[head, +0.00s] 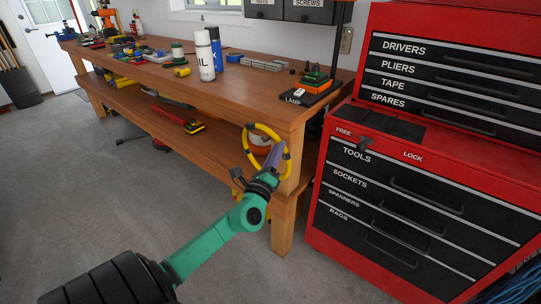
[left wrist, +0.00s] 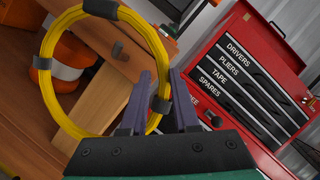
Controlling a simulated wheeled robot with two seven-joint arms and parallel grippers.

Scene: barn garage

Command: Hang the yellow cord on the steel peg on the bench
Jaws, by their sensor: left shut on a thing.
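The yellow cord (head: 262,125) is a round coil with dark bands, upright by the near corner of the wooden bench (head: 240,100). My left gripper (head: 277,155), with purple fingers, is shut on the coil's right side. In the left wrist view the coil (left wrist: 48,92) fills the left half, and a dark band lies between the fingers (left wrist: 163,90). A small grey-brown stub (left wrist: 118,50), which looks like the steel peg, shows through the coil's opening against the bench wood. I cannot tell whether the coil is around it or in front of it. My right gripper is not in view.
A red tool chest (head: 420,215) stands close to the right of the bench end. A lamp base (head: 312,86), spray cans (head: 204,55) and tools are on the bench top. A red and yellow tool (head: 180,120) lies on the lower shelf. The floor in front is clear.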

